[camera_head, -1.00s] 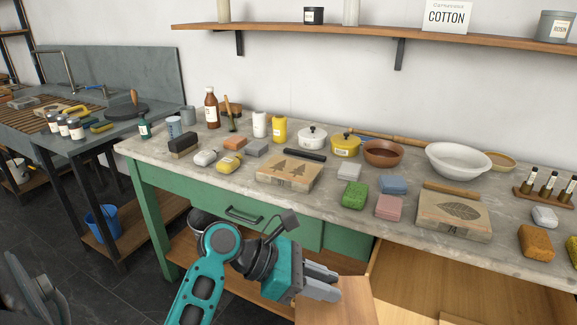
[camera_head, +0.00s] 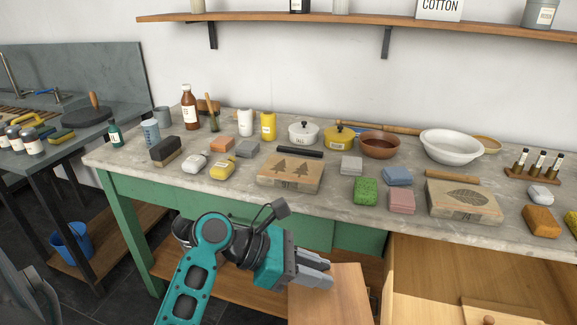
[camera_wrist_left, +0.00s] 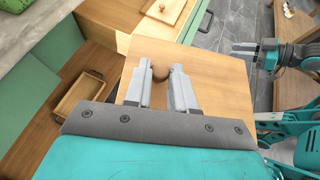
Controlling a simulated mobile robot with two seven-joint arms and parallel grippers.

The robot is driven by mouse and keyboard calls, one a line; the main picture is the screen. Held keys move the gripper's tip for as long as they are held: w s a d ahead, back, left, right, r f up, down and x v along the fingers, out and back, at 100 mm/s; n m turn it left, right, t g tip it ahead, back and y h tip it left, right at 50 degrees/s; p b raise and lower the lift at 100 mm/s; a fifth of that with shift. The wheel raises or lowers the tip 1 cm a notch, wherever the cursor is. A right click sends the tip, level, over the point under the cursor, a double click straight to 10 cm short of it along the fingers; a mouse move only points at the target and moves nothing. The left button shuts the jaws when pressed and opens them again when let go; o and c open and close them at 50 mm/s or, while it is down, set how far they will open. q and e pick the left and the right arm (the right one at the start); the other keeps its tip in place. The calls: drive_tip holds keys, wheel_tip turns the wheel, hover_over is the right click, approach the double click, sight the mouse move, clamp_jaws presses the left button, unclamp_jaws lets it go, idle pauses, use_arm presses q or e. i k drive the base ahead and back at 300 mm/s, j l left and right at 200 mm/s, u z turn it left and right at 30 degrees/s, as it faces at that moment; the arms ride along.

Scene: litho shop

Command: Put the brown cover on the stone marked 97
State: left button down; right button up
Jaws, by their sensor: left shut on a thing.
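My left gripper (camera_head: 318,274) is shut on the round knob (camera_wrist_left: 161,76) of the brown cover (camera_head: 345,296), a flat wooden board. It holds the cover in front of the bench, below its top; the board also shows in the left wrist view (camera_wrist_left: 215,80). A stone with two trees (camera_head: 291,173) lies mid-bench, and a stone with a leaf (camera_head: 463,201) lies to its right. Their front marks are too small to read surely. My right gripper (camera_wrist_left: 240,56) shows at the right of the left wrist view, empty, its fingers apart.
The stone bench top (camera_head: 310,206) also holds a dark bar, coloured blocks, pots, a white bowl (camera_head: 453,146) and bottles. An open wooden drawer (camera_head: 430,270) lies right of the cover, with a knobbed wooden piece in it. A shelf (camera_head: 350,27) runs above.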

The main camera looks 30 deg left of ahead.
sight(292, 168)
drive_tip(key=j+z, duration=0.15)
drive_tip(key=j, duration=0.25)
drive_tip(key=k+j+z, duration=0.1)
drive_tip(key=j, duration=0.3)
drive_tip(key=k+j+z, duration=0.15)
drive_tip(key=j, duration=0.2)
drive_tip(key=k+j+z, duration=0.15)
drive_tip(key=j, duration=0.25)
drive_tip(key=j+z, duration=0.1)
drive_tip(key=j, duration=0.3)
drive_tip(key=k+j+z, duration=0.1)
drive_tip(key=j, duration=0.25)
drive_tip(key=k+j+z, duration=0.1)
drive_tip(key=j, duration=0.3)
drive_tip(key=k+j+z, duration=0.1)
drive_tip(key=j, duration=0.25)
drive_tip(key=k, duration=0.05)
